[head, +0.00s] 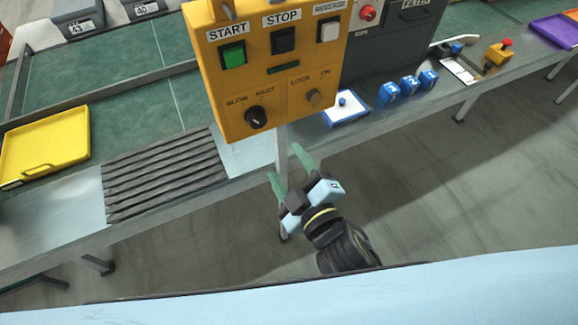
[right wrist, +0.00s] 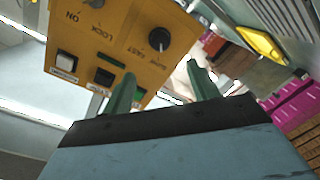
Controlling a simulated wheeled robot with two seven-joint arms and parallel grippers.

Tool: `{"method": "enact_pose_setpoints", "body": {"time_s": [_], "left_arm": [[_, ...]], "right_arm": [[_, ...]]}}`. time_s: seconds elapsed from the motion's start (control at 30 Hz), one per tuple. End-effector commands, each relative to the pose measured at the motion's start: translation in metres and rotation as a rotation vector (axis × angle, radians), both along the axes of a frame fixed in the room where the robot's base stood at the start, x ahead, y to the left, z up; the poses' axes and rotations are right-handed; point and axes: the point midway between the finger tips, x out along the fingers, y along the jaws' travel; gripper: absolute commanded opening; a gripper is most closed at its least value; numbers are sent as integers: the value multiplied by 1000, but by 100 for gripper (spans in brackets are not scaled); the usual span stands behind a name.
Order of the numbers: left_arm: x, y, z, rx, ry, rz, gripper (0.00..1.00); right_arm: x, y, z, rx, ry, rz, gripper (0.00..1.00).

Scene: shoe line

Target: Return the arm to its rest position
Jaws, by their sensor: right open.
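My right gripper (head: 287,170) is in the middle of the head view, just below the yellow control box (head: 264,72), with its two green fingers apart and nothing between them. In the right wrist view its fingers (right wrist: 160,85) point up toward the same yellow box (right wrist: 75,42), apart from each other. The box carries a green START button (head: 233,54), a black STOP button (head: 283,40), a white button (head: 330,31) and two knobs. I cannot tell the exact gap between fingers and box. My left gripper is not in view.
A steel-edged conveyor (head: 60,219) runs across behind the gripper. On it are a yellow tray (head: 45,146), a dark ribbed mat (head: 165,174), a white-and-blue pad (head: 344,108) and several blue blocks (head: 409,86). A post holds the box. The floor at right (head: 480,180) is clear.

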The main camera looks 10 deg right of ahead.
Motion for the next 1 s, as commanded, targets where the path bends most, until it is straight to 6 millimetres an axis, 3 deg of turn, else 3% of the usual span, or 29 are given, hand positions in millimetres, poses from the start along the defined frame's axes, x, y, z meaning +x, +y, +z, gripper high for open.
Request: {"method": "enact_pose_setpoints", "body": {"time_s": [0.33,0.47,0.57,0.63,0.77,0.87,1.0], "left_arm": [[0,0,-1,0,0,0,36],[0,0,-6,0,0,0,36],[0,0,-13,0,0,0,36],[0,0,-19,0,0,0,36],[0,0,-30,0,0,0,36],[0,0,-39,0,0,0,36],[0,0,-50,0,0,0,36]], "right_arm": [[0,0,-4,-1,8,0,59],[1,-2,-43,2,82,-1,59],[-3,-8,-106,7,204,-9,59],[-10,-16,-159,15,312,-26,59],[-34,-39,-254,38,518,-77,59],[-61,-61,-323,59,675,-136,59],[-113,-99,-410,96,894,-248,59]]}}
